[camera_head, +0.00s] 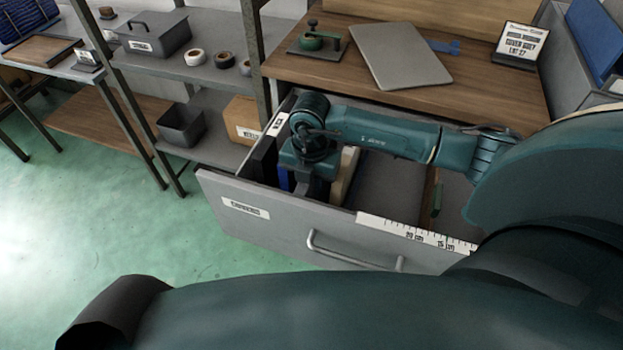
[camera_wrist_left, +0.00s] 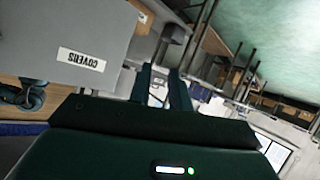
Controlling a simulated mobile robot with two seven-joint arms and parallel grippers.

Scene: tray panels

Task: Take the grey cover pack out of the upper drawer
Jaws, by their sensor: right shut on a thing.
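The upper drawer (camera_head: 290,228) is pulled out, its grey front carrying a label and a bar handle. My right gripper (camera_head: 312,188) reaches down into its left part, between a blue pack (camera_head: 283,179) and a cream pack (camera_head: 345,172). It is shut on a pack that its body mostly hides; this appears to be the grey cover pack, still within the drawer walls. A black pack (camera_head: 263,158) stands at the left end. My left gripper (camera_wrist_left: 162,82) shows in the left wrist view with its fingers apart and empty, near a grey front labelled COVERS.
The wooden worktop (camera_head: 475,90) behind the drawer holds a closed laptop-like grey panel (camera_head: 400,55), a green tool (camera_head: 318,42) and a small sign (camera_head: 520,45). Metal shelves with a grey box (camera_head: 153,33) stand at left. The green floor before them is clear.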

